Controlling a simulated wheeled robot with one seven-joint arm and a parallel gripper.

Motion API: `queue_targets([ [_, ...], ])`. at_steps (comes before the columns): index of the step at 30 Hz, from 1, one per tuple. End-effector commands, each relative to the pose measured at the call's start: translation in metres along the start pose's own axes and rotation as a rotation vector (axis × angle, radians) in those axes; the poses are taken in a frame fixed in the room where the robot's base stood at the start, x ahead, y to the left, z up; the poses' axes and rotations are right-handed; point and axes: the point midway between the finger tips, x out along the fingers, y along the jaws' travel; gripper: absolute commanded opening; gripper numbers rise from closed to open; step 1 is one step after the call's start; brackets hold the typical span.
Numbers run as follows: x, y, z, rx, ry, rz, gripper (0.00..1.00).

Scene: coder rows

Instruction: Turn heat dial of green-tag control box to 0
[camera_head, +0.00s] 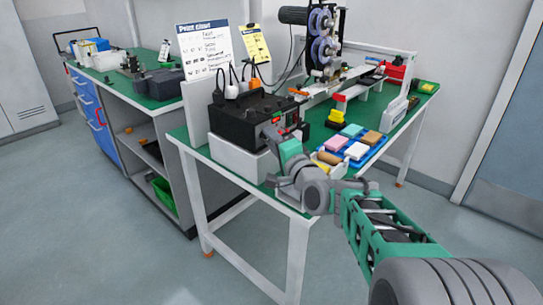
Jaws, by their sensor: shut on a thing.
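A black control box (238,121) stands on a white block at the near left end of the green-topped table. Dark plugs and a white plug with cables stand on its top. My gripper (272,133) reaches up from the lower right to the box's front face. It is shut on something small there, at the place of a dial. The fingers hide the dial, so its pointer and numbers cannot be read. A small red part shows just above the fingers. I cannot make out a green tag on the box.
A blue tray (361,157) with coloured blocks lies right of my gripper, close to my forearm. A reel machine (322,50) stands behind. A chart (205,50) and a yellow sheet (254,44) stand behind the box. Floor is clear at front left.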

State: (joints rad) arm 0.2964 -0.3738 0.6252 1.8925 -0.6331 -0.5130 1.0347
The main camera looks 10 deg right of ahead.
Motion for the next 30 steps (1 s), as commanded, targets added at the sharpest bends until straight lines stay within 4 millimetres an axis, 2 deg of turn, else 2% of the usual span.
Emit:
queue_targets([
  [1, -0.0006, 0.0120, 0.0031, -0.029, -0.001, -0.008, 0.00],
  [12, -0.0002, 0.0076, 0.0021, -0.182, 0.006, -0.069, 0.00],
  [28, -0.0001, 0.0050, 0.0011, -0.207, 0.008, -0.077, 0.00],
  [29, -0.0001, 0.0050, 0.0011, -0.207, 0.008, -0.077, 0.27],
  [30, -0.0001, 0.0049, 0.0010, -0.207, 0.008, -0.077, 0.30],
])
